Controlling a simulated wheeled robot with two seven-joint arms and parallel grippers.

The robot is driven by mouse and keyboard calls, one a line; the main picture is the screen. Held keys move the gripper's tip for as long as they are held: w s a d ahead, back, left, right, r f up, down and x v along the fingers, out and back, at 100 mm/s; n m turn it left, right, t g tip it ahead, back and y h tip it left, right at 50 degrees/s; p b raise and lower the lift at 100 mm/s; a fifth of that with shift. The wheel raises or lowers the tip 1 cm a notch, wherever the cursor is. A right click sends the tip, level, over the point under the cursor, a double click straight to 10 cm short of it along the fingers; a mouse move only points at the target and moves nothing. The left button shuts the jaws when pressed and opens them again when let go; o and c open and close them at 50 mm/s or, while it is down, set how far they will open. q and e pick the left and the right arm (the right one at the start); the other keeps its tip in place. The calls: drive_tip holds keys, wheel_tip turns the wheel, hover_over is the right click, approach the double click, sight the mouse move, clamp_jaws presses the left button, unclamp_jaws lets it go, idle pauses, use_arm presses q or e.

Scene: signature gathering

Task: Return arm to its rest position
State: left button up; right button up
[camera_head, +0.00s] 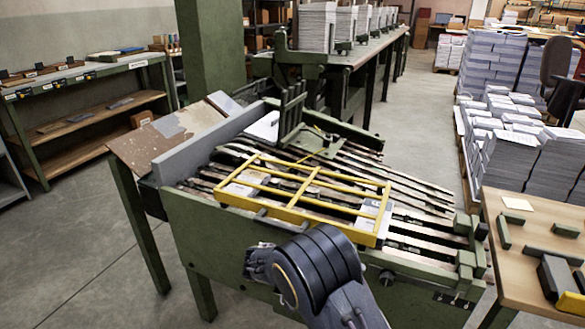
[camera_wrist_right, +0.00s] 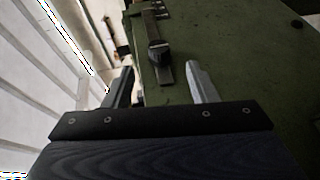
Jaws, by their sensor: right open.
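My right arm (camera_head: 318,266) comes in from the bottom of the head view and lies in front of the green side panel of the gathering machine (camera_head: 215,235). Its gripper fingers cannot be made out there. In the right wrist view my right gripper (camera_wrist_right: 162,82) is open, with its two fingers spread apart. A dark bar with a knob (camera_wrist_right: 160,50) on the green panel (camera_wrist_right: 235,50) shows beyond the gap between them; I see nothing held. My left gripper is in neither view.
A yellow frame (camera_head: 300,200) lies over the machine's slatted bed, just beyond my arm. A wooden table (camera_head: 505,265) with small parts stands at the right. Paper stacks (camera_head: 490,60) are behind it. A green shelf unit (camera_head: 85,100) is at the left, with clear floor (camera_head: 70,230) before it.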

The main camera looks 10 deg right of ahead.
drive_tip(key=s+d+r+g+y, duration=0.1)
drive_tip(key=s+d+g+y, duration=0.1)
drive_tip(key=s+d+y, duration=0.65)
drive_tip(key=s+a+r+t+y, duration=0.35)
drive_tip(key=s+t+y, duration=0.2)
drive_tip(key=s, duration=0.25)
drive_tip(key=s+a+r+t+y, duration=0.2)
drive_tip(key=s+a+t+y, duration=0.3)
drive_tip(key=s, duration=0.3)
wheel_tip(320, 180, up, 22)
drive_tip(key=d+p, duration=0.1)
drive_tip(key=p, duration=2.1)
drive_tip(key=shift+w+d+n+y, duration=0.15)
drive_tip(key=shift+d+n+y, duration=0.1)
drive_tip(key=shift+n+y, duration=0.15)
drive_tip(key=shift+f, duration=0.15)
